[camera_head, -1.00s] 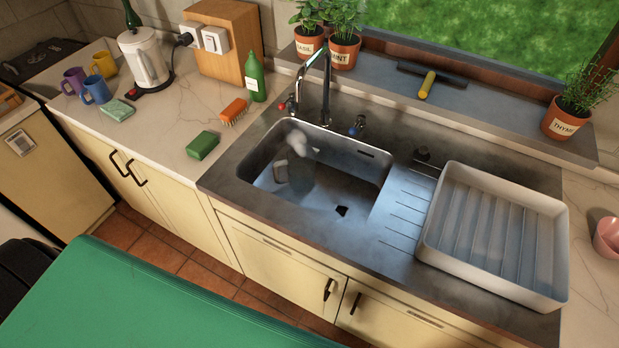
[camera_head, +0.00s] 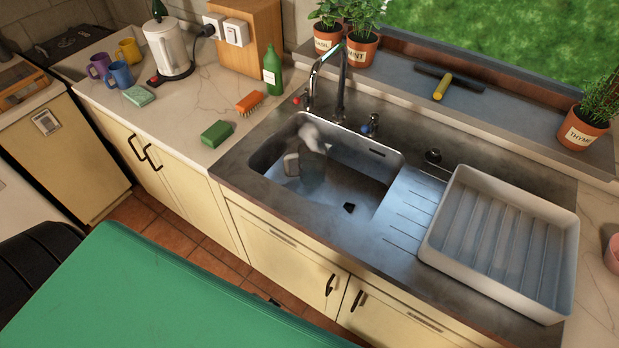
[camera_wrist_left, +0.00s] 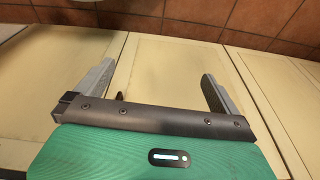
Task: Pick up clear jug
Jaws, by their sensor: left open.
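The clear jug (camera_head: 312,172) stands in the sink (camera_head: 375,188), at its back left. It is see-through with a pale upper part, and its outline is hard to make out against the steel. My left gripper (camera_wrist_left: 155,90) shows in the left wrist view with its two fingers wide apart and nothing between them. It is in front of the cream cupboard doors (camera_wrist_left: 150,65), away from the jug. My right gripper is not in view.
A white dish rack (camera_head: 447,258) stands right of the sink. The tap (camera_head: 341,85) rises behind the jug. A green sponge (camera_head: 216,134), an orange brush (camera_head: 249,102) and a green bottle (camera_head: 272,72) are left of the sink. A kettle (camera_head: 167,45) and mugs (camera_head: 119,74) stand further left.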

